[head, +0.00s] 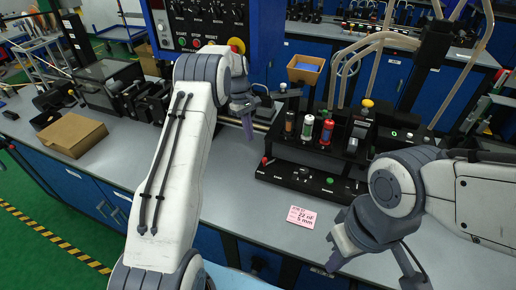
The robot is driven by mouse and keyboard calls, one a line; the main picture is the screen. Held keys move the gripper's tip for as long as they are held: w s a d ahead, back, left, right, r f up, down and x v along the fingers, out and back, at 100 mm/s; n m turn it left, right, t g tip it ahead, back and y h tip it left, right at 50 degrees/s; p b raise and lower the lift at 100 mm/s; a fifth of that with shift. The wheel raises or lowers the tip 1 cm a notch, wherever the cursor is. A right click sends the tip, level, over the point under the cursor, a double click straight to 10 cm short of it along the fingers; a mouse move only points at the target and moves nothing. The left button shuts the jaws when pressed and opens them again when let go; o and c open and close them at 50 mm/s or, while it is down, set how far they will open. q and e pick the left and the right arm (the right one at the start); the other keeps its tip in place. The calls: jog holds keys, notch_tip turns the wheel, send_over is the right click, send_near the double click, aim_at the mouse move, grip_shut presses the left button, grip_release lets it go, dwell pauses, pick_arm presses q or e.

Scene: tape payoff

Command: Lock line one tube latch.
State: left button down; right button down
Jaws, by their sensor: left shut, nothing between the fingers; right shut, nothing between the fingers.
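A black bench unit (310,181) on the grey bench carries small knobs and a green button along its front. Behind it stand coloured cylinders, one brown, one white and green, one red (327,130), with clear tubes (385,38) arching above. I cannot tell which part is the line one tube latch. My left gripper (250,138) is shut and empty, pointing down left of the black unit, apart from the cylinders. My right gripper (335,262) is shut and empty, low over the bench's front edge, right of the pink label.
A pink label (301,217) reading "22 of 5 mm" lies on the bench (235,200). A cardboard box (72,138) lies at the left. A tan bin (304,69) stands behind. A blue panel (205,25) with switches rises at the back. The bench left of my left arm is partly clear.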

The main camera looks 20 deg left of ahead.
pick_arm(q)
jog(key=d+f, duration=0.1)
jog(key=s+d+f+p, duration=0.2)
jog(key=f, duration=0.1)
jog(key=shift+d, duration=0.35)
jog(key=shift+s+d+f+p, duration=0.2)
jog(key=shift+d+f+p, duration=0.1)
jog(key=shift+d, duration=0.1)
jog(key=shift+a, duration=0.2)
jog(key=shift+d+r, duration=0.1)
jog(key=shift+d, duration=0.05)
jog(key=shift+s+d+n, duration=0.1)
jog(key=shift+s+n, duration=0.05)
jog(key=shift+n, duration=0.15)
